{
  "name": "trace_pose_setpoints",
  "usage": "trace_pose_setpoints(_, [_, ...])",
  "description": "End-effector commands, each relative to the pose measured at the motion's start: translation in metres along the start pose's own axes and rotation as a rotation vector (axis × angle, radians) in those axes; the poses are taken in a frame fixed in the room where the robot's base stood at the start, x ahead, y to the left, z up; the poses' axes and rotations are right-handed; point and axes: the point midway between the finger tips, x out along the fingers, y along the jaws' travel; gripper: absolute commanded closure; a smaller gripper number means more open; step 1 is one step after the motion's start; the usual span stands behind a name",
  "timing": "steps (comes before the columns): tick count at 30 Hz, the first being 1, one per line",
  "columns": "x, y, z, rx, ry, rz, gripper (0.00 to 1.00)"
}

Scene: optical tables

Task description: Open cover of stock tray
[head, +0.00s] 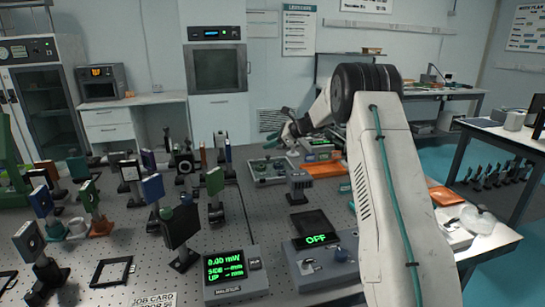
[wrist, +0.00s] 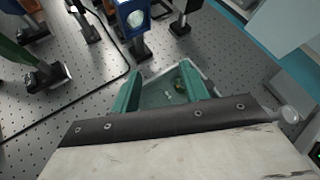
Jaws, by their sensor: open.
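The stock tray (head: 270,169) is a low, pale-rimmed tray with a green inside, lying on the optical table left of my arm. In the wrist view the tray (wrist: 172,93) shows between and beyond my fingers, with a few small items inside. A clear cover seems to lie over it, but its edges are hard to make out. My gripper (head: 290,127) is at the tray's far side in the head view. In the wrist view its two teal fingers (wrist: 161,72) are apart, with nothing held. Whether they touch the tray cannot be told.
Several optics mounts on posts, one with a blue frame (wrist: 133,17), crowd the table near the tray. A small grey mount (head: 299,186) stands in front of it. A power meter (head: 236,272) and an OFF-display box (head: 318,240) sit nearer. A black cable crosses the table.

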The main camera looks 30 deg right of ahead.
Motion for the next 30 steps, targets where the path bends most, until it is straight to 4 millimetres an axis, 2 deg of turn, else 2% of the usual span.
trace_pose_setpoints(1, [0.006, -0.019, -0.030, 0.079, -0.018, -0.037, 0.55])
trace_pose_setpoints(3, [0.010, -0.039, -0.059, 0.173, -0.047, -0.082, 0.55])
trace_pose_setpoints(6, [0.014, -0.059, -0.090, 0.272, -0.080, -0.129, 0.55])
trace_pose_setpoints(9, [0.015, -0.069, -0.109, 0.330, -0.101, -0.157, 0.55])
trace_pose_setpoints(14, [0.025, -0.076, -0.117, 0.358, -0.111, -0.170, 0.55])
trace_pose_setpoints(24, [0.077, -0.085, -0.112, 0.356, -0.111, -0.168, 0.55])
trace_pose_setpoints(30, [0.091, -0.087, -0.110, 0.355, -0.110, -0.168, 0.55])
